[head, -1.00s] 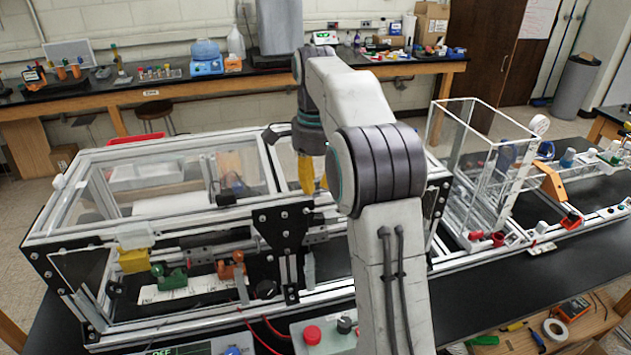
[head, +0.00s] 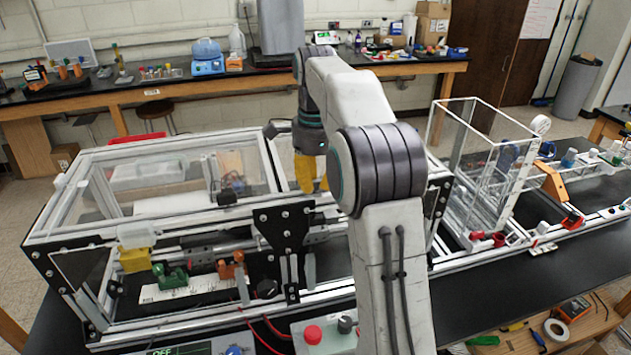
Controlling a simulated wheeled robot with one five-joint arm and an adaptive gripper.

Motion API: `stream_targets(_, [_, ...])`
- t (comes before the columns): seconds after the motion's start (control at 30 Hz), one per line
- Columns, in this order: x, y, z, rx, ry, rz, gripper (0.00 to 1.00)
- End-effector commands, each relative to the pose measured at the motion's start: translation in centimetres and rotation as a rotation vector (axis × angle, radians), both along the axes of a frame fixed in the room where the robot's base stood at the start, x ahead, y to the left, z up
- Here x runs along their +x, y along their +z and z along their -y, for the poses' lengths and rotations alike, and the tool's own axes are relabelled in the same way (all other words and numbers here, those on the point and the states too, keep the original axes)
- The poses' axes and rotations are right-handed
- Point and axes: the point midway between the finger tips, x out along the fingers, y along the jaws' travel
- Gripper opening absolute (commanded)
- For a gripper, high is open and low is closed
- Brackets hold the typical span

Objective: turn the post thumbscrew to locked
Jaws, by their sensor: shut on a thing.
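My gripper (head: 312,188) has yellow fingers and points down at the framed enclosure, just above and right of a black bolted plate (head: 283,232). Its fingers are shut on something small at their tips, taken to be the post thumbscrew. The thumbscrew itself is hidden by the fingers and my arm, so its locked or unlocked position cannot be seen. The aluminium extrusion frame (head: 170,235) with clear panels stands around this spot.
A yellow block (head: 134,260), a green clamp (head: 171,275) and an orange clamp (head: 231,269) sit at the enclosure's front left. A red button box (head: 312,335) is in front. A clear tank (head: 478,180) stands to the right.

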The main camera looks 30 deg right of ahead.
Motion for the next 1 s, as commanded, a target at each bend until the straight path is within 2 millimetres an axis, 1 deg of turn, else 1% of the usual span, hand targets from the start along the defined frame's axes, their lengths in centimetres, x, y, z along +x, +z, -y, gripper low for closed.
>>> stream_targets(0.03, [-0.1,-0.2,0.0,0.001,-0.001,-0.007,0.0])
stream_targets(0.07, [-0.1,-0.2,0.0,0.001,-0.001,-0.007,0.21])
stream_targets(0.33, [0.0,-0.1,0.0,0.001,0.0,-0.003,0.45])
stream_targets(0.67, [0.0,0.2,0.0,0.0,0.0,0.0,0.45])
stream_targets(0.87, [0.1,1.6,0.0,0.0,0.0,0.002,0.45])
stream_targets(1.0, [0.1,3.2,0.0,0.0,0.0,0.002,0.45])
